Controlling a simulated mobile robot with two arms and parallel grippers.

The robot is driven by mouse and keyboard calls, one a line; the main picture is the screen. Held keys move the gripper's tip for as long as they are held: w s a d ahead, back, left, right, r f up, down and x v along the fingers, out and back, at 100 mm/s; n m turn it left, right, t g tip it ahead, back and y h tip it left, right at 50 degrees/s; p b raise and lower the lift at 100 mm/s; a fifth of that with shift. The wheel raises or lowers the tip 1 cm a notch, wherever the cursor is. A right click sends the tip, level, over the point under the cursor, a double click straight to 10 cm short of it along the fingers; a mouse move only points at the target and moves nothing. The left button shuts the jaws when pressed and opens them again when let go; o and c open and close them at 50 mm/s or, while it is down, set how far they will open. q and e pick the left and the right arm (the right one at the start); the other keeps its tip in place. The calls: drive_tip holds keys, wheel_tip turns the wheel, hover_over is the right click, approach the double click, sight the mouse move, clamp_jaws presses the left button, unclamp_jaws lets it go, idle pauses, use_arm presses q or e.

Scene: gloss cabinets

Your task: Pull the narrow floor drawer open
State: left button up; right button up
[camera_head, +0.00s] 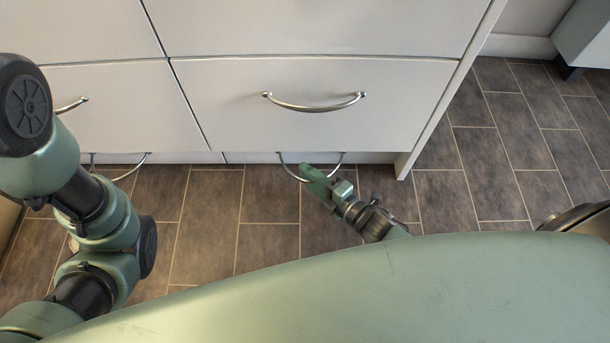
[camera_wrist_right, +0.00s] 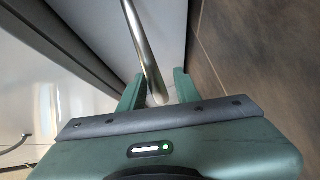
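The narrow floor drawer shows in the head view as a thin white strip (camera_head: 365,157) beneath the larger drawers, just above the floor. It looks shut. Its curved metal handle (camera_head: 287,168) hangs low in front of it, partly hidden by my right gripper (camera_head: 311,174). In the right wrist view the handle bar (camera_wrist_right: 147,55) runs down between the two green fingers of my right gripper (camera_wrist_right: 157,92). The fingers stand apart, with visible gaps beside the bar, so the gripper is open around it. My left arm shows at the left, but its gripper is not in view.
A larger white drawer with a bow handle (camera_head: 315,106) sits directly above. Another low handle (camera_head: 124,175) is at the left, near my left arm. The tiled floor (camera_head: 480,185) is clear to the right of the cabinet's side panel (camera_head: 440,105).

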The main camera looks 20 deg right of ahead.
drive_tip(key=shift+w+a+f, duration=0.1)
drive_tip(key=shift+w+a, duration=0.25)
drive_tip(key=shift+w, duration=0.25)
clamp_jaws()
idle(1.1)
